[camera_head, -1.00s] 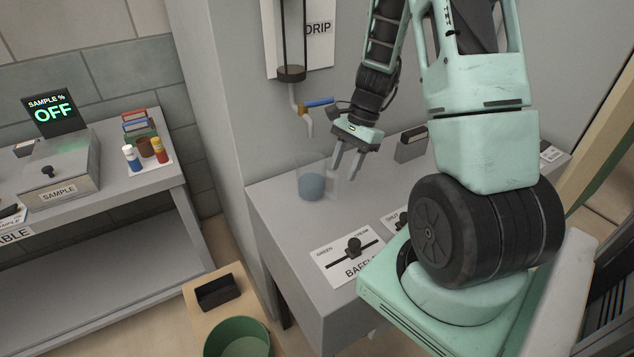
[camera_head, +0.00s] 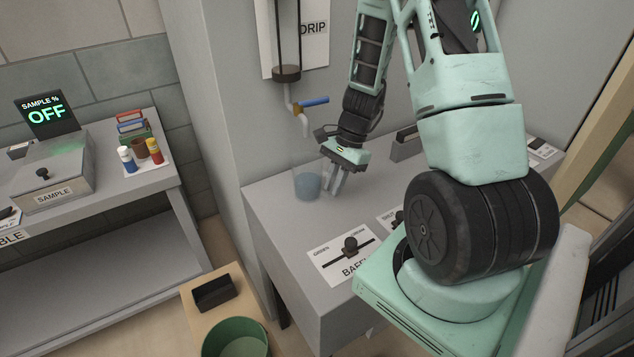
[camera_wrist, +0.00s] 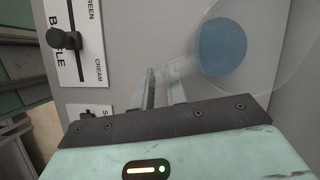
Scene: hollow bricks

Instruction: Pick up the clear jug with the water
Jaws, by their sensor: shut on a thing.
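The clear jug (camera_head: 307,184) with blue water in its lower part stands upright on the grey counter (camera_head: 275,215), below the drip tap. It also shows in the wrist view (camera_wrist: 222,47), at the upper right, with its clear wall faint around the water. My gripper (camera_head: 333,194) is at the right side of the jug, fingers pointing down. In the wrist view my gripper (camera_wrist: 161,75) has its two fingers close together at the jug's near side, shut on the jug there. The part between the fingers, likely the clear handle, is hard to make out.
The tap (camera_head: 303,115) with a blue lever hangs just above the jug. A baffle slider (camera_head: 350,245) lies on the counter in front. A dark holder (camera_head: 407,145) stands behind my gripper. A green bucket (camera_head: 235,338) is on a lower stand at the front.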

